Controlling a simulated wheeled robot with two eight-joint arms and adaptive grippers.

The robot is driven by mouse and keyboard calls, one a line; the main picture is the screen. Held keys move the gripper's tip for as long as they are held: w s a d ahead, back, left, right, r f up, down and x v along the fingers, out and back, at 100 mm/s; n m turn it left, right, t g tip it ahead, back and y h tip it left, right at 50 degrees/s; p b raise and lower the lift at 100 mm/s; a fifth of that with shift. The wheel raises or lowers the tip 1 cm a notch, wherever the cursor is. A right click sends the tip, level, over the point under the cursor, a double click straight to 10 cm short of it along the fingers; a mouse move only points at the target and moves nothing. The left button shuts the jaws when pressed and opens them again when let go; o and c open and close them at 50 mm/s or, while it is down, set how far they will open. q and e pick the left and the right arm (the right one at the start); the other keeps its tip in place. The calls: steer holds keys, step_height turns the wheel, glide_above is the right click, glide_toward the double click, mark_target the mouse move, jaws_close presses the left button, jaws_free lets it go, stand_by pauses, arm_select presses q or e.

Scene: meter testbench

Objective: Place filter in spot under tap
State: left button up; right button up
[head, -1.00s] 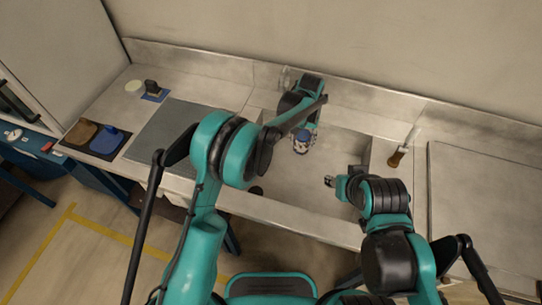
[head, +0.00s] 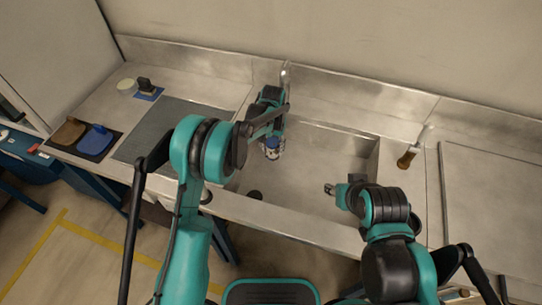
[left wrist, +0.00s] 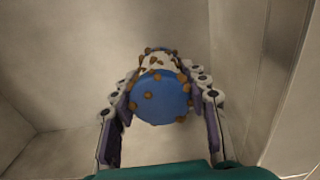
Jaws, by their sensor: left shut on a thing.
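The filter (head: 272,153) is a small round piece with a blue top and a pale body. It hangs over the left part of the sink basin. My left gripper (head: 270,146) is shut on it. In the left wrist view the filter (left wrist: 160,98) shows brown specks on its blue face and white part, with one finger of the left gripper (left wrist: 160,85) on each side. The tap (head: 286,75) stands at the sink's back edge, partly hidden behind my left arm. The spot under it is hidden. My right gripper (head: 329,188) is low over the basin's front, too small to read.
The sink basin (head: 325,150) is otherwise clear. A brown-handled brush (head: 407,158) stands at its right. On the left counter are a grey mat (head: 155,140), a brown sponge (head: 68,132), a blue sponge (head: 95,139) and a black scrubber (head: 146,86).

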mark_target(271, 154)
arm_select(q)
steer(key=shift+a+f, duration=0.2)
steer(key=shift+a, duration=0.1)
steer(key=shift+f, duration=0.2)
steer(key=shift+w+f+b, duration=0.1)
steer(key=shift+f+b, duration=0.7)
steer(key=shift+f, duration=0.95)
steer(key=shift+f, duration=0.1)
steer(key=o, duration=1.2)
steer(key=shift+o, duration=0.2)
